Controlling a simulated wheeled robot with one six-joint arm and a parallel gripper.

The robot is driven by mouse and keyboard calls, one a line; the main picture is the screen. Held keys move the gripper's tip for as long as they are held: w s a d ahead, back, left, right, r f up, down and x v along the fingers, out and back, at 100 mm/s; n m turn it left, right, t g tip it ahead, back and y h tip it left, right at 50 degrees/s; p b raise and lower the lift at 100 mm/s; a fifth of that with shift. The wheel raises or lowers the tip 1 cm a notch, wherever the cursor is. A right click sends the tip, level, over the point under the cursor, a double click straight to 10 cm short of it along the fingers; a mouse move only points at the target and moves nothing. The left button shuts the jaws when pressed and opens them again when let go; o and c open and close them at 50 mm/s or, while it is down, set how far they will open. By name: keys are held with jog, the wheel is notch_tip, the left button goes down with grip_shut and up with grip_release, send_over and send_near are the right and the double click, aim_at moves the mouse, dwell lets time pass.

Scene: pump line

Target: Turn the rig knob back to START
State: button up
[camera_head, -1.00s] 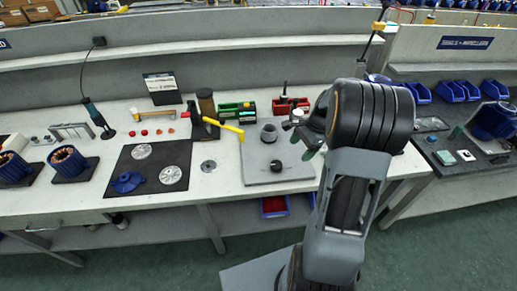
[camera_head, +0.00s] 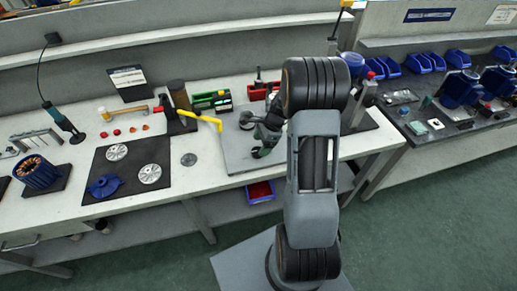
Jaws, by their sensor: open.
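The rig is a grey plate (camera_head: 233,162) on the bench, left of my arm. The knob, a dark round piece near its front in the earlier view, is now hidden behind my gripper and wrist. My gripper (camera_head: 262,152), with greenish fingers, is low over the front of the plate, close to where the knob sits. It is open; I cannot tell whether it touches the knob. The START mark and the knob's pointer cannot be made out.
A yellow handle (camera_head: 203,118) reaches to the plate's left edge. A green tray (camera_head: 211,101) and a red tray (camera_head: 257,93) stand behind. A dark mat (camera_head: 127,168) with discs and a blue part lies left. Blue bins (camera_head: 420,63) stand at the right.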

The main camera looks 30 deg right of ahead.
aim_at(258, 150)
jog(key=shift+x, duration=1.7)
jog(key=c, duration=0.9)
